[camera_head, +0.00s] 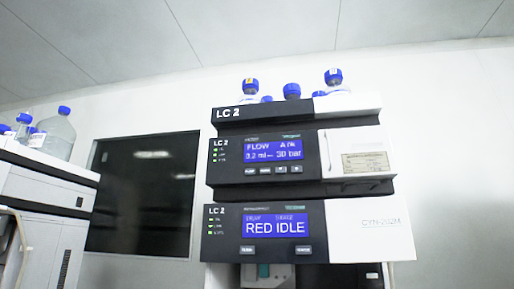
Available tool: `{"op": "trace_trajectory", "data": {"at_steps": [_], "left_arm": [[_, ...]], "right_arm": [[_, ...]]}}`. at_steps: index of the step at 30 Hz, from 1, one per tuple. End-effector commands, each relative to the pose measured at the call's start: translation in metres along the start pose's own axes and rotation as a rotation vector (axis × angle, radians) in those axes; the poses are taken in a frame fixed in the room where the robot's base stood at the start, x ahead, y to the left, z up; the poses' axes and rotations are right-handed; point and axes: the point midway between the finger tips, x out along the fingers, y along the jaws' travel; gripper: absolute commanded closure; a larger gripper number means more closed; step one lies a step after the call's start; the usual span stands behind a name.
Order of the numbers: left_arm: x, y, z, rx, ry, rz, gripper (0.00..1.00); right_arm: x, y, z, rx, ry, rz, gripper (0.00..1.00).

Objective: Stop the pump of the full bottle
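A column stack marked "LC 2" stands at centre right. Its upper module has a blue display (273,149) reading "FLOW", about 0.2 ml and 30 bar, with a row of small buttons (272,170) below. Its lower module has a blue display (275,226) reading "RED IDLE", with two buttons (247,250) below. Several blue-capped bottles stand on top, including one on the left (250,97) and one on the right (334,84); the tray edge hides most of them, so their fill levels cannot be told. Neither gripper is in view.
A second white stack (48,165) stands at the left edge, with a large clear blue-capped bottle (58,135) and smaller bottles on top. A dark window or panel (142,195) is on the wall between the stacks. The wall at right is bare.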

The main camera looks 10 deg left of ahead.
Motion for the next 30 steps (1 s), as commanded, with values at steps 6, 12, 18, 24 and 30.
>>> {"op": "trace_trajectory", "data": {"at_steps": [6,12,18,24,30], "left_arm": [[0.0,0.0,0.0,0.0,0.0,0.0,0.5],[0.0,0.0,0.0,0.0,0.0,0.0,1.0],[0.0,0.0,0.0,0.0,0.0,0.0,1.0],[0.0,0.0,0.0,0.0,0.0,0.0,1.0],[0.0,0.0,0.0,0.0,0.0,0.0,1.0]], "right_arm": [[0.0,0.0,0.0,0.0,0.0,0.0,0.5],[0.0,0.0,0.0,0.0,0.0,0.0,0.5],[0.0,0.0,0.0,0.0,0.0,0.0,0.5],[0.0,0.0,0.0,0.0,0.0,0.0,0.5],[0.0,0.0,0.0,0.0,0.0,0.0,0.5]]}}
